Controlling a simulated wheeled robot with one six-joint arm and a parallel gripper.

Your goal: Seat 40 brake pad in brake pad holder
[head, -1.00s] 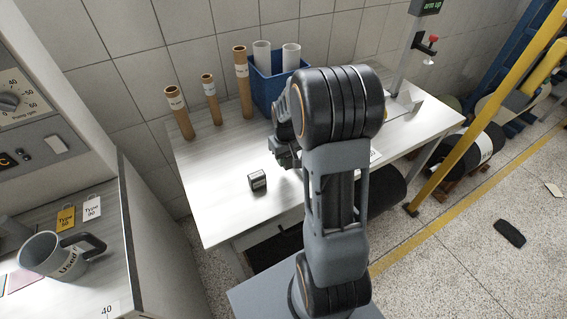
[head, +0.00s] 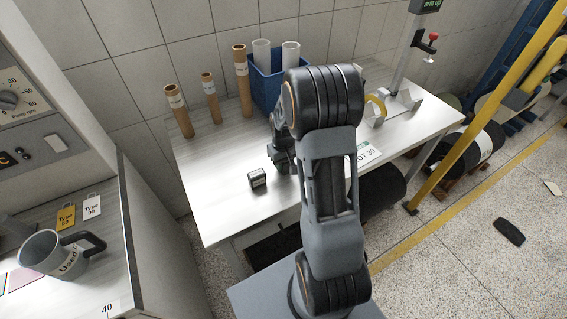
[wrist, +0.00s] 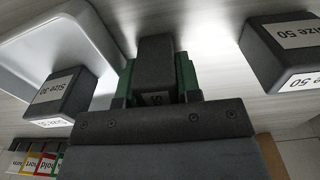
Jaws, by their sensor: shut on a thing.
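My gripper (wrist: 155,92) has green fingers and is shut on a dark grey block (wrist: 155,65), a brake pad. Its label is mostly covered, so its size cannot be read. In the head view my gripper (head: 283,158) is low over the white table, partly hidden by my arm; the held pad cannot be made out there. A dark pad labelled Size 30 (wrist: 62,92) lies left of the gripper in the wrist view, and one labelled Size 50 (wrist: 285,50) lies right. One labelled dark block (head: 257,178) shows on the table in the head view. I cannot identify the brake pad holder.
A pale tray-like thing (wrist: 60,35) is at the wrist view's upper left. Brown tubes (head: 243,80) and a blue bin (head: 268,92) stand at the table's back. A yellow arc (head: 376,105) and a grey stand (head: 412,100) are at the right. The table's left part is clear.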

